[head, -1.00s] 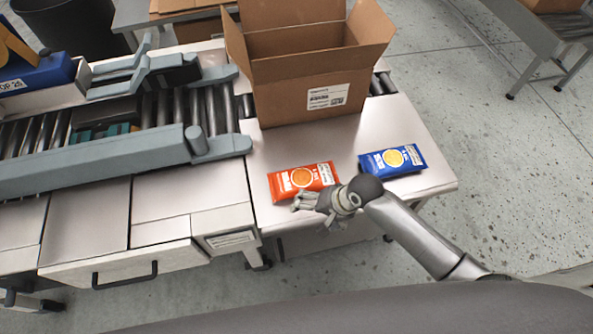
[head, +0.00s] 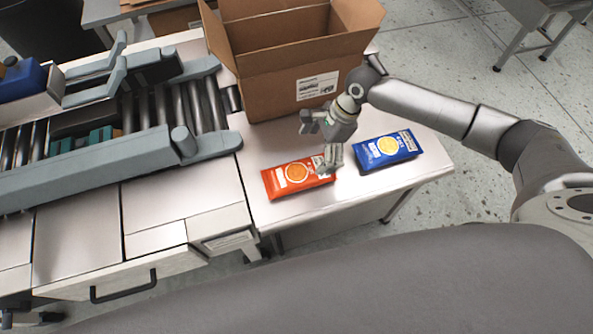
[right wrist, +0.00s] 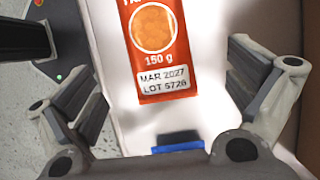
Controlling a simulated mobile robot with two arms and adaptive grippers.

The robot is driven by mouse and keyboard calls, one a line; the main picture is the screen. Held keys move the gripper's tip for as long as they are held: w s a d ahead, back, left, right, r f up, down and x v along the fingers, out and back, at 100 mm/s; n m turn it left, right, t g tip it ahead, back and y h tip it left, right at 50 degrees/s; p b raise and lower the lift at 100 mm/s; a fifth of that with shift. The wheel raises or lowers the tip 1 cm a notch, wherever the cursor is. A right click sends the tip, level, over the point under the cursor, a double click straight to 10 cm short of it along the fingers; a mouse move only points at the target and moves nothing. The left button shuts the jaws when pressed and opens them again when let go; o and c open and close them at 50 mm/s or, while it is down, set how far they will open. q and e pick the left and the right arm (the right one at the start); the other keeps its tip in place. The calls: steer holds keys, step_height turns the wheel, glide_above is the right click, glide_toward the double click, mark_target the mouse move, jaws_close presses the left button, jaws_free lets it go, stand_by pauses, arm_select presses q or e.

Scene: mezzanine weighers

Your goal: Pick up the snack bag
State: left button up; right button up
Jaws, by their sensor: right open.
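An orange snack bag (head: 287,180) lies flat on the metal table, its right end close under my right gripper. A blue snack bag (head: 387,150) lies to its right. My right gripper (head: 322,140) is open and empty, above the table between the box and the bags. In the right wrist view the orange bag (right wrist: 163,45) shows between the spread fingers (right wrist: 168,92), apart from both, with its upper part cut off. A blue edge (right wrist: 180,143) shows at the bottom there. My left gripper is out of view.
An open cardboard box (head: 290,75) stands on the table just behind my right gripper. A roller conveyor (head: 110,135) with grey side rails lies to the left. The table (head: 300,212) is bare in front of the bags.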

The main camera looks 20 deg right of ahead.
mark_target(305, 169)
steer(key=x, duration=0.4)
steer(key=shift+f, duration=0.2)
steer(key=x, duration=0.5)
steer(key=shift+s+f, duration=0.15)
steer(key=shift+s, duration=0.05)
steer(key=c, duration=1)
